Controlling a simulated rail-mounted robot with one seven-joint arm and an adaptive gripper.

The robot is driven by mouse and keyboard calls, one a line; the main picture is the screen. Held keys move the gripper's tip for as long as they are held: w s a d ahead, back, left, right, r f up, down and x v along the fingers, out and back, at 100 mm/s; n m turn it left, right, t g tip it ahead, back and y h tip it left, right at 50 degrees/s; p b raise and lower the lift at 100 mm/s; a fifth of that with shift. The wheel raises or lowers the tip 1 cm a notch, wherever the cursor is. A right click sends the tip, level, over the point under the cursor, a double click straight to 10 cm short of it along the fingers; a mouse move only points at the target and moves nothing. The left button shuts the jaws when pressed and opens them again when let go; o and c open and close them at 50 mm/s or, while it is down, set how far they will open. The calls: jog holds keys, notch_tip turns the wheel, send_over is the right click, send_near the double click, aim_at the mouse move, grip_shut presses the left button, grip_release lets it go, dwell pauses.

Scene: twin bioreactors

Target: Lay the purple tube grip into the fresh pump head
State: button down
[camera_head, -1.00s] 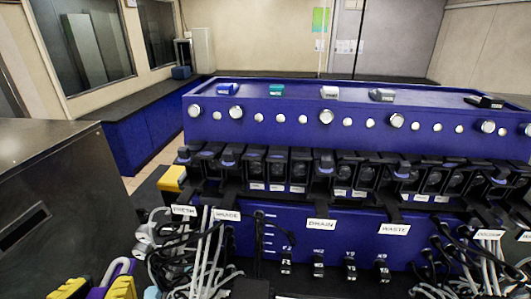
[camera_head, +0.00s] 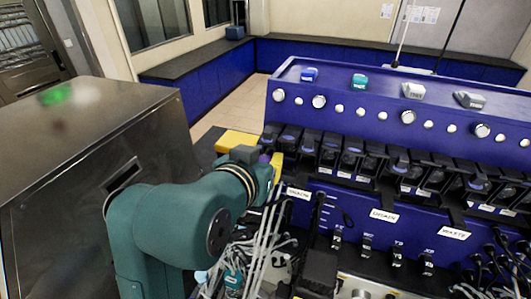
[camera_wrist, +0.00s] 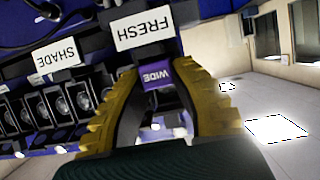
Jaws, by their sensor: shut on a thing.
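My gripper (camera_wrist: 160,108) has yellow fingers, shut on the purple tube grip (camera_wrist: 158,74), which carries the label "WIDE". In the wrist view the white FRESH label (camera_wrist: 141,24) stands just beyond the grip, upside down. The fresh pump head is mostly hidden by my gripper and arm, so I cannot tell whether the grip touches it.
More black pump heads (camera_head: 352,160) run to the right. The SHADE label (camera_head: 298,193) and grey tubes (camera_head: 268,245) are close to my arm. A metal cabinet (camera_head: 90,150) stands at left. The blue console (camera_head: 390,105) rises behind the pumps.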

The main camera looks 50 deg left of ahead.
jog(key=shift+f, duration=0.2)
jog(key=c, duration=1)
grip_release()
jog(key=shift+r, duration=0.1)
jog(key=shift+s+r, duration=0.15)
jog(key=b+v, duration=0.3)
jog(key=v, duration=0.8)
jog(key=shift+s+d+r, duration=0.2)
jog(key=shift+s, duration=0.1)
